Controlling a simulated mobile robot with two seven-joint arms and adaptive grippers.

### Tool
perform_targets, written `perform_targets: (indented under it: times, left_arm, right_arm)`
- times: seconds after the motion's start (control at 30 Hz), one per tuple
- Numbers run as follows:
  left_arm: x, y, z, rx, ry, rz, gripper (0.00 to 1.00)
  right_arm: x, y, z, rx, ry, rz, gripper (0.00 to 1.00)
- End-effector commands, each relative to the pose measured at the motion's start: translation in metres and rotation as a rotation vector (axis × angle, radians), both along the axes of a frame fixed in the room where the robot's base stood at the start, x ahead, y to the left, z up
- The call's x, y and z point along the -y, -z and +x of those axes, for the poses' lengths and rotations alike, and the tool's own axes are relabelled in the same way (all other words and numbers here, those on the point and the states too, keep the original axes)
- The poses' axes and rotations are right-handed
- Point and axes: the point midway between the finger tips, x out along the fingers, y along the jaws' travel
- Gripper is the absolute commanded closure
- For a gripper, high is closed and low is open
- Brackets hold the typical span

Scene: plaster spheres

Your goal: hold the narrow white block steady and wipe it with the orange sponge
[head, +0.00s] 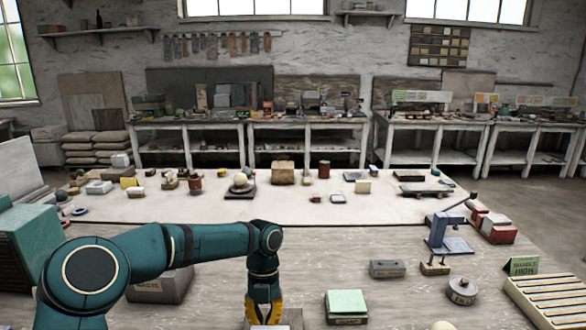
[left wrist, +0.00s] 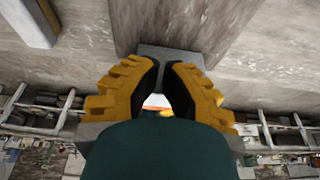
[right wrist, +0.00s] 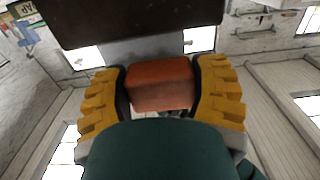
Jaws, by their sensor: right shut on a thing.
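My left gripper (head: 264,305) points down at the bottom edge of the head view, over a box-like thing cut off by the frame. In the left wrist view its fingers (left wrist: 162,70) are close together at a pale grey piece (left wrist: 172,53), perhaps the narrow white block. Whether they grip it, I cannot tell. My right gripper (right wrist: 160,85) is outside the head view. In the right wrist view it is shut on the orange sponge (right wrist: 160,75), which fills the gap between its fingers. A dark brown slab (right wrist: 140,22) shows beyond the sponge.
A grey box (head: 160,287) stands left of my left gripper. To the right are a green-topped box (head: 346,303), a grey block (head: 387,268), a round weight (head: 462,291), a blue stand (head: 448,240) and a slatted rack (head: 550,300). A teal cabinet (head: 25,255) is at the left.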

Motion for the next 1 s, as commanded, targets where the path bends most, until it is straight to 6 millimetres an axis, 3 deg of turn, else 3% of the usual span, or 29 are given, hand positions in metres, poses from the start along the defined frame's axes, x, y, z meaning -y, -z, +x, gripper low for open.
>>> perform_targets:
  times: [0.43, 1.0]
  left_arm:
    - [0.000, 0.000, 0.000, 0.000, 0.000, 0.000, 1.00]
    - [0.000, 0.000, 0.000, -0.001, 0.000, 0.000, 1.00]
  right_arm:
    - [0.000, 0.000, 0.007, 0.000, 0.001, 0.000, 0.50]
    - [-0.017, 0.000, 0.008, 0.000, 0.000, 0.001, 0.49]
